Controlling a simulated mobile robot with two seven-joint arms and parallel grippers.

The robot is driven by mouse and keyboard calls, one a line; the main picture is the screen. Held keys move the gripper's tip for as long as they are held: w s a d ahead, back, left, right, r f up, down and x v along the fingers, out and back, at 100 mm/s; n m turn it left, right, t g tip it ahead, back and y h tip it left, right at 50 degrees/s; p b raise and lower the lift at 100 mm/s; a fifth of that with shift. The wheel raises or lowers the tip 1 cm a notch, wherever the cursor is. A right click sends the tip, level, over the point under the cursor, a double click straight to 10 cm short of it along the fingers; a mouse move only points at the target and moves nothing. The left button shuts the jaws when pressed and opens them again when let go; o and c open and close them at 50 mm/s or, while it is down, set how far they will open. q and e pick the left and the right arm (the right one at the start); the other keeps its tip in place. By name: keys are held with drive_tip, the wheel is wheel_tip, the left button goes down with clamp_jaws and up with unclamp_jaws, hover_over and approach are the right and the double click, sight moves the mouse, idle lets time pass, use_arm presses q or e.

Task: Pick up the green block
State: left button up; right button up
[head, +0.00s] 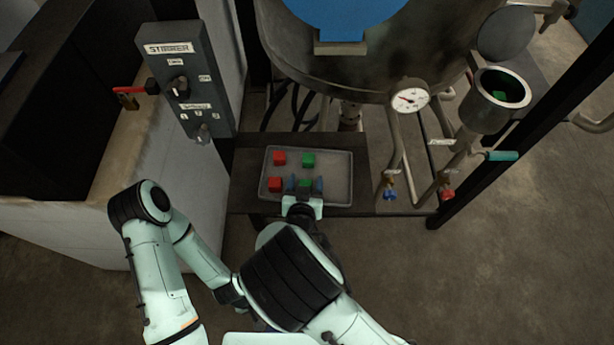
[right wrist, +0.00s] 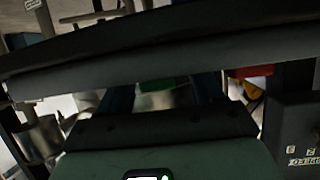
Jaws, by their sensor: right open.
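A green block (head: 305,183) is in the front part of a grey tray (head: 335,168). My right gripper (head: 304,185) is open, with its blue fingertips on either side of this block. In the right wrist view the green block (right wrist: 157,86) shows partly between the two fingers (right wrist: 162,95), much of it hidden by a dark bar. I cannot tell whether the fingers touch it. A second green block (head: 308,160) lies farther back in the tray. My left arm shows, but its gripper does not.
Red blocks sit at the tray's back left (head: 279,158) and front left (head: 274,184). The tray's right side is empty. A metal vessel (head: 350,75) stands behind. A gauge (head: 410,97), valves and an open cup (head: 500,90) with something green inside stand right. A switch box (head: 185,80) is left.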

drive_tip(key=shift+s, duration=0.2)
drive_tip(key=shift+s+r, duration=0.15)
drive_tip(key=shift+c, duration=1.2)
drive_tip(key=c, duration=0.8)
use_arm(q)
drive_tip(key=shift+s, duration=0.25)
drive_tip(key=w+r+p, duration=0.5)
drive_tip(key=r+p, duration=0.1)
drive_tip(key=r, duration=0.2)
drive_tip(key=shift+w+t, duration=0.3)
drive_tip(key=shift+t, duration=0.1)
use_arm(e)
wheel_tip(320, 180, up, 20)
drive_tip(key=shift+f, duration=0.1)
